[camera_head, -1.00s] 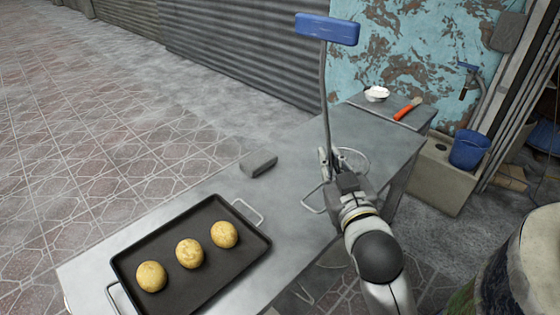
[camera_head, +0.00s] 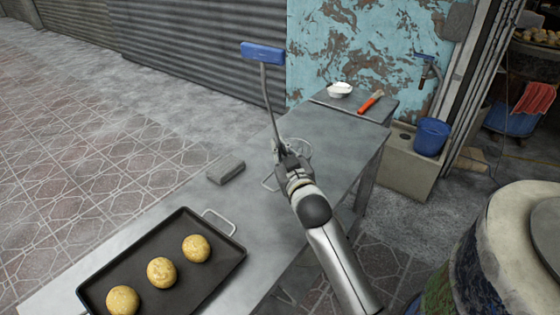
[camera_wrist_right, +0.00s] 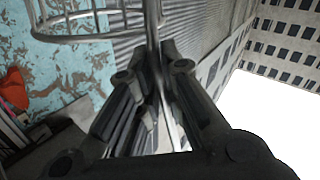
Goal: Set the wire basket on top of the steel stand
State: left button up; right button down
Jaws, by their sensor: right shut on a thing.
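My right gripper (camera_head: 283,150) is shut on a metal rod that rises from it, leans left and carries a blue block (camera_head: 262,52) at its top. Wire rings of the wire basket (camera_head: 302,147) show behind and beside this gripper, partly hidden by it. In the right wrist view the rod runs between the fingers (camera_wrist_right: 155,90), and the wire basket (camera_wrist_right: 85,37) is at the upper left, close to the rod. I cannot tell whether the basket touches the surface below. A steel worktop (camera_head: 345,140) lies beneath; no separate steel stand can be clearly made out. My left gripper is out of view.
A dark tray (camera_head: 220,265) with three dough balls is at the front left. A grey block (camera_head: 226,169) lies left of my gripper. A white bowl (camera_head: 340,90) and an orange-handled tool (camera_head: 371,101) are at the back. A large barrel (camera_head: 480,240) stands at the right.

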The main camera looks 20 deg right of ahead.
jog(key=shift+w+f, duration=0.2)
jog(key=shift+f, duration=0.05)
jog(key=shift+w+f, duration=0.15)
jog(key=shift+f, duration=1.5)
jog(key=c, duration=1.6)
grip_release()
jog(key=shift+f, duration=0.15)
jog(key=shift+o, duration=0.2)
jog(key=shift+s, duration=0.3)
jog(key=s, duration=1.1)
jog(key=shift+s+d, duration=0.2)
jog(key=shift+s, duration=0.05)
